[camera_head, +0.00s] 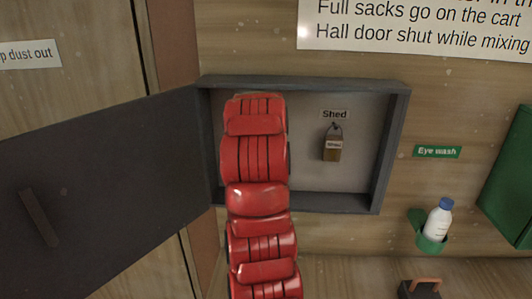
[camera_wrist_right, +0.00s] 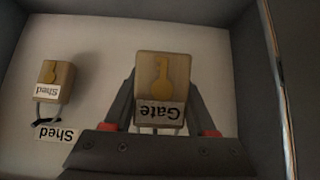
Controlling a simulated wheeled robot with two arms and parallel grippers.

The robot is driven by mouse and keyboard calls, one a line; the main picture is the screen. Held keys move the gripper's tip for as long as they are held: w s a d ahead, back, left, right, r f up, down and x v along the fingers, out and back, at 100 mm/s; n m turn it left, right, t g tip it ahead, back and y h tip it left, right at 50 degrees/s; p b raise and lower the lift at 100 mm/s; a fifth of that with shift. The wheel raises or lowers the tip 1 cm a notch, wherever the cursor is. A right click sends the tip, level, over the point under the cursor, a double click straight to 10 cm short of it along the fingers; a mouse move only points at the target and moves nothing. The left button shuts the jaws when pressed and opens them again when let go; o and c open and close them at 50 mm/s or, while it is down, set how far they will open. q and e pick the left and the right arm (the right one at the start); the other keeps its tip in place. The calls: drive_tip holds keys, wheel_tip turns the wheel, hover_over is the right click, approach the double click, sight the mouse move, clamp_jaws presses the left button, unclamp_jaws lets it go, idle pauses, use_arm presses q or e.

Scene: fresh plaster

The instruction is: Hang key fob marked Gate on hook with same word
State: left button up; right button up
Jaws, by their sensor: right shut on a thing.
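The key fob marked Gate (camera_wrist_right: 156,72) is a wooden block with a yellow key picture. In the right wrist view it appears upside down between the fingers of my right gripper (camera_wrist_right: 163,105), which is shut on it inside the cabinet. In the head view my red right arm covers the left part of the cabinet, hiding the gripper and fob. No hook or label with the word Gate on the back panel shows in either view; whether the fob touches a hook cannot be told. My left gripper is not in view.
The grey key cabinet (camera_head: 398,140) has its door (camera_head: 100,190) swung open to the left. The Shed fob (camera_head: 332,150) hangs under its Shed label (camera_head: 334,114), beside my arm. An eye wash bottle (camera_head: 438,220) sits in a green holder to the right.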

drive_tip(key=w+p, duration=0.1)
drive_tip(key=w, duration=0.1)
drive_tip(key=w+f+p, duration=0.1)
drive_tip(key=w, duration=0.2)
drive_tip(key=shift+w+f, duration=0.1)
drive_tip(key=shift+w, duration=0.15)
idle(0.3)
idle(0.5)
drive_tip(key=o, duration=1.5)
drive_tip(key=shift+c, duration=0.2)
